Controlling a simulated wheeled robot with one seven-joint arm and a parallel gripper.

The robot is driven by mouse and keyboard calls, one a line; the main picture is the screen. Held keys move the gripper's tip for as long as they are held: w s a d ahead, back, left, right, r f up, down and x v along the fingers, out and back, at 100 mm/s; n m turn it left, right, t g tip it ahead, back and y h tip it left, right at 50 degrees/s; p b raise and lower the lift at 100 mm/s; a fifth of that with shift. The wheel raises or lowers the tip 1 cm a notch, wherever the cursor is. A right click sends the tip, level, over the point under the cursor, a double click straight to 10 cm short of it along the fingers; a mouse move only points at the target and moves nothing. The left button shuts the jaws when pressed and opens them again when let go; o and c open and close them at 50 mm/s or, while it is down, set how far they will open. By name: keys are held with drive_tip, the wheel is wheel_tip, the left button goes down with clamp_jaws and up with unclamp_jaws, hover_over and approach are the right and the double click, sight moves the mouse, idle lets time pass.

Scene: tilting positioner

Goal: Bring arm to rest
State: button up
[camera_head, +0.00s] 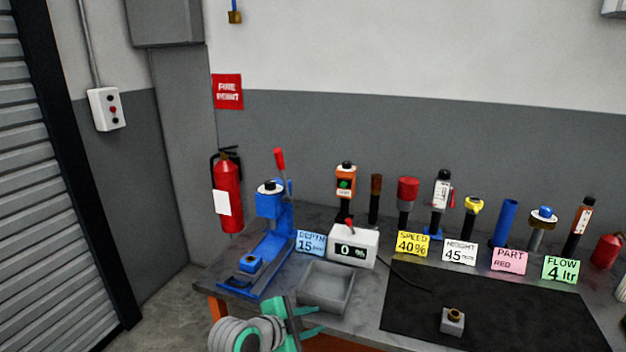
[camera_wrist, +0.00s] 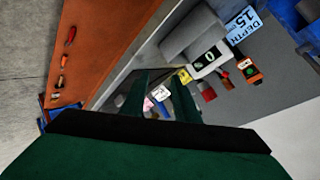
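My gripper (camera_head: 311,319) is at the front left edge of the workbench (camera_head: 225,265), in front of the grey tray (camera_head: 326,288). Its two green fingers are apart with nothing visible between them. In the wrist view the dark green fingers (camera_wrist: 160,88) also stand apart, with small signs on the bench showing through the gap. My arm's rounded wrist shows at the bottom of the head view.
A blue press (camera_head: 265,235) with a red lever stands at the bench's left end. A white display box (camera_head: 352,246) reads 0 %. Several tools and cards line the back. A small grey block (camera_head: 453,321) sits on the black mat (camera_head: 515,315). A fire extinguisher (camera_head: 228,190) is behind.

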drive_tip(key=s+d+f+n+t, duration=0.4)
drive_tip(key=d+f+n+t, duration=0.1)
drive_tip(key=d+n, duration=0.4)
drive_tip(key=s+f+n+t+y, duration=0.2)
drive_tip(key=s+f+n+y, duration=0.45)
drive_tip(key=s, duration=0.75)
drive_tip(key=s+a, duration=0.4)
drive_tip(key=s, duration=1)
drive_tip(key=s+a+f+n, duration=0.1)
drive_tip(key=s+a, duration=0.3)
drive_tip(key=s, duration=0.9)
drive_tip(key=shift+s+a+y, duration=0.35)
drive_tip(key=shift+y, duration=0.1)
